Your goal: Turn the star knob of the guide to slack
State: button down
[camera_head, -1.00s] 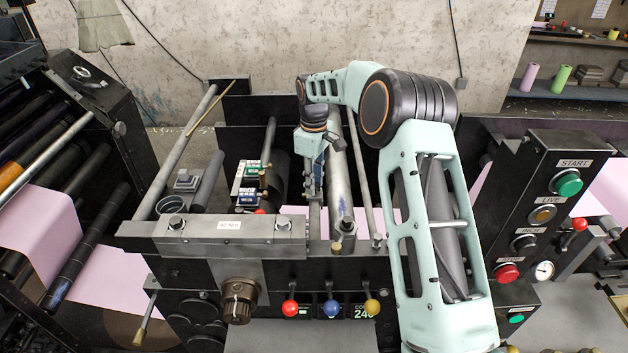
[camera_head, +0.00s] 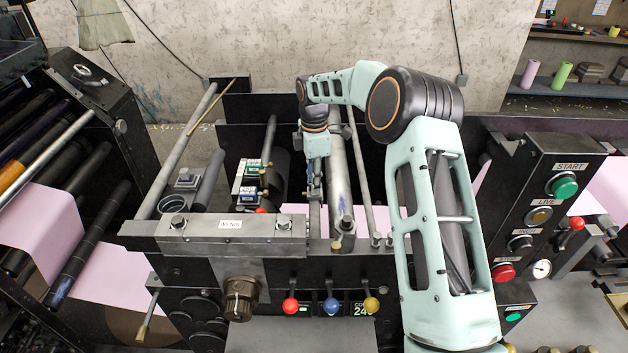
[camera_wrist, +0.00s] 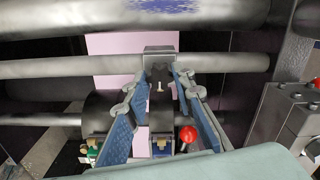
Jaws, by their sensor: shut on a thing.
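My gripper (camera_wrist: 160,82) reaches down to a grey block (camera_wrist: 160,51) on a bar in the wrist view. Its two blue-padded fingers close at their tips on a small dark knob (camera_wrist: 159,76) in front of that block, which I take for the star knob of the guide. The fingertips cover its sides, so its points and angle are not clear. In the head view my gripper (camera_head: 315,188) is low among the rollers behind the front plate, and the knob is hidden there.
A red ball (camera_wrist: 188,134) stands close to the right finger in the wrist view. Long rollers (camera_head: 341,170) run beside my gripper. A grey front plate (camera_head: 200,229) and a brown knob (camera_head: 239,298) lie nearer. A button panel (camera_head: 540,200) stands at the right.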

dwell(0.4)
jog(key=c, duration=1.6)
grip_release()
notch_tip(320, 180, up, 12)
